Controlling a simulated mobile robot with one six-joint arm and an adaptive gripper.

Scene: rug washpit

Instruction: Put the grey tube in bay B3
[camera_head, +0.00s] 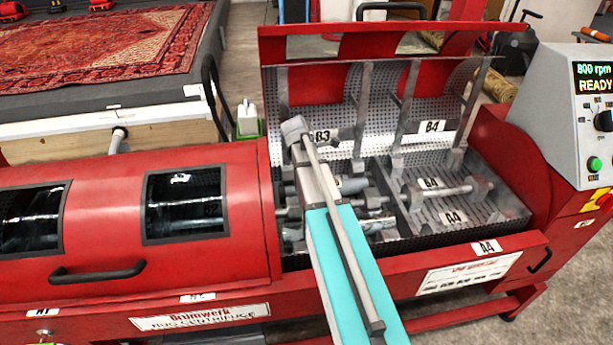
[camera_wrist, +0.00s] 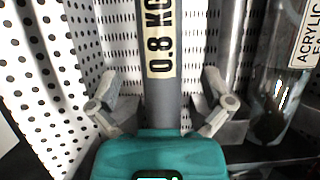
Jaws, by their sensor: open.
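In the wrist view the grey tube (camera_wrist: 161,108), with a cream label reading 0.8 KG, runs away from my gripper (camera_wrist: 160,92). The two fingers are open, one on each side of the tube, with gaps beside it. Pale perforated metal lies behind the tube. In the head view my arm reaches over the open part of the red centrifuge, and its end hides my gripper. The B3 label (camera_head: 322,136) is on the raised perforated panel beside my arm. The bay below it is partly hidden, and I cannot tell the grey tube apart there.
A clear tube labelled ACRYLIC (camera_wrist: 283,85) stands close on the right in the wrist view. The raised red lid (camera_head: 375,45) stands behind; a control box (camera_head: 580,125) reads READY.

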